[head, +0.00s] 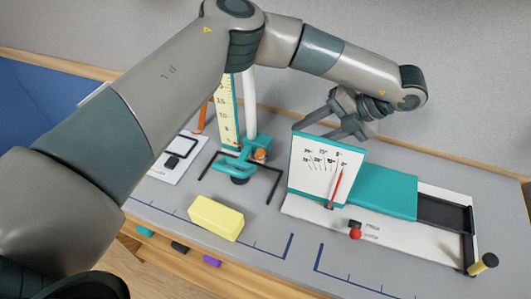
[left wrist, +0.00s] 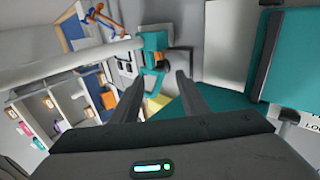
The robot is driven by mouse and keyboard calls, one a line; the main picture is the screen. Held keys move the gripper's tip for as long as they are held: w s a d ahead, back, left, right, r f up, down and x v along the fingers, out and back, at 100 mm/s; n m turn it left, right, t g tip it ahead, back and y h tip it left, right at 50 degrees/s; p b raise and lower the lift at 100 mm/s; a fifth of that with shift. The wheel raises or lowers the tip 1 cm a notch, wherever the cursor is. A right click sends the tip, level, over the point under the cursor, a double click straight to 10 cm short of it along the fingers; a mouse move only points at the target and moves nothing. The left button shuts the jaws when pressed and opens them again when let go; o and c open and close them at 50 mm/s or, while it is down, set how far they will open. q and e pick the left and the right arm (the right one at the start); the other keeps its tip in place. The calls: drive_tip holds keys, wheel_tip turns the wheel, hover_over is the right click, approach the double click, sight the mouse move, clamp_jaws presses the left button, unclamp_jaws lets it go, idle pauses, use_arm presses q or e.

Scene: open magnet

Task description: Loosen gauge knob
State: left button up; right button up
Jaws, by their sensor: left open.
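A height gauge stands at the back of the bench, with a yellow ruler (head: 227,108), a white post and a teal clamp base (head: 234,163). A small orange knob (head: 260,155) sits on the teal part's right side. In the left wrist view, an orange patch (left wrist: 159,57), likely this knob, shows against a teal block between and beyond my fingertips. My left gripper (head: 312,130) is open and empty, above and right of the knob, behind the white dial panel (head: 322,168). The fingers appear apart from the knob. My right gripper is not in view.
The dial panel has a red needle and stands beside a teal block (head: 380,190) on a white base. A red knob (head: 355,233) is in front. A yellow block (head: 215,217) lies on the grey bench. A yellow-capped black knob (head: 484,264) is at the right.

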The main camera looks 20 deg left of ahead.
sight(263, 155)
use_arm(q)
drive_tip(key=p+x, duration=0.6)
drive_tip(key=x, duration=0.9)
drive_tip(key=shift+a+p, duration=0.15)
drive_tip(key=shift+p, duration=0.15)
drive_tip(key=shift+x, duration=0.9)
clamp_jaws()
